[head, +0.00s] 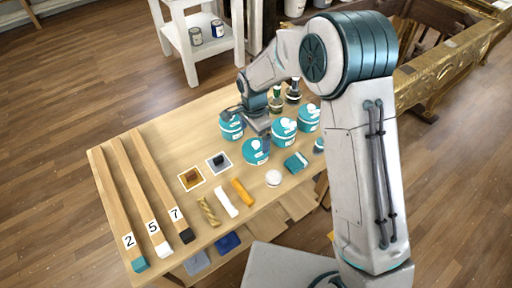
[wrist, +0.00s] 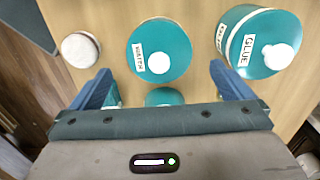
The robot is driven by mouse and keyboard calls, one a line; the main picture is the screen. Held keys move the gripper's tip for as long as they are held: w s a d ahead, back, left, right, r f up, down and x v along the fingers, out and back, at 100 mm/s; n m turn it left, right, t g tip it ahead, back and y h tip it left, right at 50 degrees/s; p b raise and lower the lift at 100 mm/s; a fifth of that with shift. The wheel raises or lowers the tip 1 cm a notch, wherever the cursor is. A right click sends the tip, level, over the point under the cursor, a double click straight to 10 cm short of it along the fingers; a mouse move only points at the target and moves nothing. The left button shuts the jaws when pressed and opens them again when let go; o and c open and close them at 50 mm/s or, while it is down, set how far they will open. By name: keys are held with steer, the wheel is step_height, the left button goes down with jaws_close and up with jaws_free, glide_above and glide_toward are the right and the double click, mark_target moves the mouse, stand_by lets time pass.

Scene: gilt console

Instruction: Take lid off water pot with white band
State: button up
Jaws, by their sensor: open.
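Several teal lidded pots with white knobs stand grouped on the wooden table, among them a front pot (head: 256,152), a middle pot (head: 284,133), a left pot (head: 232,127) and a right pot (head: 309,118). In the wrist view one pot (wrist: 175,43) has a small label that seems to read WATER. A larger pot (wrist: 262,28) to its right is labelled GLUE. A third teal pot (wrist: 164,96) is partly hidden by my gripper's body. My gripper (wrist: 163,84) is open and empty, over the pots.
A white round object (wrist: 80,50) lies left of the pots in the wrist view. Dark bottles (head: 292,92) stand behind the pots. Sample cards, sticks and long numbered bars (head: 150,190) cover the table's left and front. A white shelf (head: 195,40) stands behind.

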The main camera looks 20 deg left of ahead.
mark_target(256, 143)
steer(key=f, duration=0.5)
steer(key=shift+w+d+f, duration=0.1)
steer(key=shift+w+d, duration=0.15)
steer(key=shift+d, duration=0.05)
steer(key=c, duration=0.9)
